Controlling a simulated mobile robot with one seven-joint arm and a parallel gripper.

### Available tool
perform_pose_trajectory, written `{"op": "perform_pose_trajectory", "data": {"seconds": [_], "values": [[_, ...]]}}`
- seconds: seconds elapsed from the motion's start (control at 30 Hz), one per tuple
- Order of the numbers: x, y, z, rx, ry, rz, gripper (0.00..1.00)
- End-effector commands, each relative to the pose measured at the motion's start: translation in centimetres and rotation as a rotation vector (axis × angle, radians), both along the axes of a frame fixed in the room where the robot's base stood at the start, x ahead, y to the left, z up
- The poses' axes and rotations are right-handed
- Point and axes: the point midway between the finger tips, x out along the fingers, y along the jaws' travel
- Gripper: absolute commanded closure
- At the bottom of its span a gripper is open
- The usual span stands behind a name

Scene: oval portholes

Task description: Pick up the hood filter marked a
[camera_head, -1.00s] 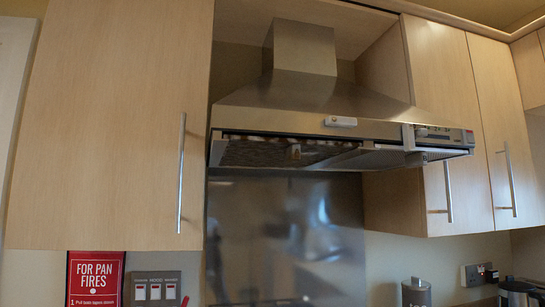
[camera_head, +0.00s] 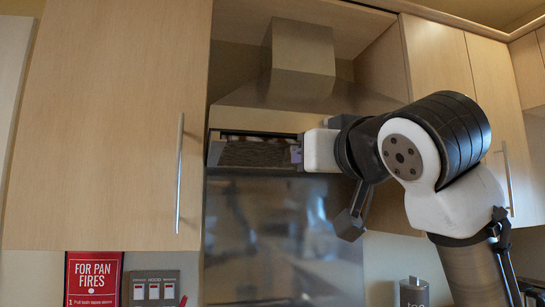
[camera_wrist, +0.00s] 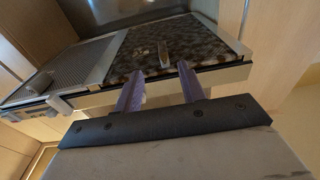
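A dark, mottled hood filter (camera_head: 252,154) sits in the left underside of the range hood (camera_head: 300,65). In the wrist view the same filter (camera_wrist: 200,40) fills the upper middle, with a small upright tab (camera_wrist: 163,54) on it. I cannot read any letter on it. My gripper (camera_wrist: 160,70) is open, its two purple fingers apart at the filter's near edge, with the tab just beyond and between their tips. I cannot tell whether they touch it. In the head view my gripper (camera_head: 296,154) is at the filter's right end.
A grey mesh panel (camera_wrist: 75,72) lies beside the mottled filter, with the hood's metal rim (camera_wrist: 80,100) along the near edge. Cabinets (camera_head: 100,120) flank the hood. Below are a steel backsplash (camera_head: 270,240), a red sign (camera_head: 95,279) and a canister (camera_head: 413,292).

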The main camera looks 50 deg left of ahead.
Motion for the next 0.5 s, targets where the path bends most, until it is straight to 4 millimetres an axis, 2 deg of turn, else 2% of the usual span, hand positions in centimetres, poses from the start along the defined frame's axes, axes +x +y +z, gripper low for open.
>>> {"op": "perform_pose_trajectory", "data": {"seconds": [0.1, 0.23, 0.37, 0.5], "values": [[-1.0, -1.4, 0.9, -0.056, 0.033, -0.015, 0.60], [-1.1, -1.5, 1.1, -0.083, 0.049, -0.019, 0.60], [-0.4, 0.3, 1.2, -0.087, 0.052, -0.020, 0.60], [0.7, 3.0, 1.3, -0.085, 0.051, -0.020, 0.60]]}}
